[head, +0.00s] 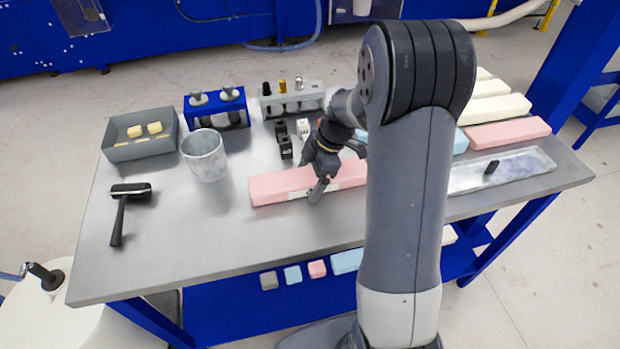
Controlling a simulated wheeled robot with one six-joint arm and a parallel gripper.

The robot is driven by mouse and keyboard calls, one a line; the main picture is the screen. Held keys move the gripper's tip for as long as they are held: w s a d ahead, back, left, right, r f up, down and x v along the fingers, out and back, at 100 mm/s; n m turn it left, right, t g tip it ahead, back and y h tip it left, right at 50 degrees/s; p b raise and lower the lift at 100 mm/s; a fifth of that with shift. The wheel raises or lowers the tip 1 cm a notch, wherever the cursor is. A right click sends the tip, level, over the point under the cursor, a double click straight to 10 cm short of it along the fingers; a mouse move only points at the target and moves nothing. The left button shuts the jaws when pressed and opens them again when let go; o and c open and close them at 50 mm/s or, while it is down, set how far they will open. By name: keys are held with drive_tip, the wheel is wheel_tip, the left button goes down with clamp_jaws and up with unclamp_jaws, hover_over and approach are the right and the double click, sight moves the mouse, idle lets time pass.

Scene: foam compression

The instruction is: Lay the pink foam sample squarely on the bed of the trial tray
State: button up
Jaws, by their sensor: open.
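A long pink foam block (275,187) with a whitish patch on its front side lies on the metal bench in the middle of the head view. My gripper (338,171) is open at this block, one finger over its front side and the other near its back edge. I cannot tell whether the fingers touch it. My arm hides the block's right end. A shallow silvery tray (525,167), which may be the trial tray, lies at the right with a small dark object on it. A second pink block (508,133) lies just behind that tray.
Cream blocks (495,110) and a partly hidden blue block (460,142) lie behind at the right. The bench front is clear.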

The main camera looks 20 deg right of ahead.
drive_tip(key=shift+c, duration=0.2)
drive_tip(key=c, duration=1.1)
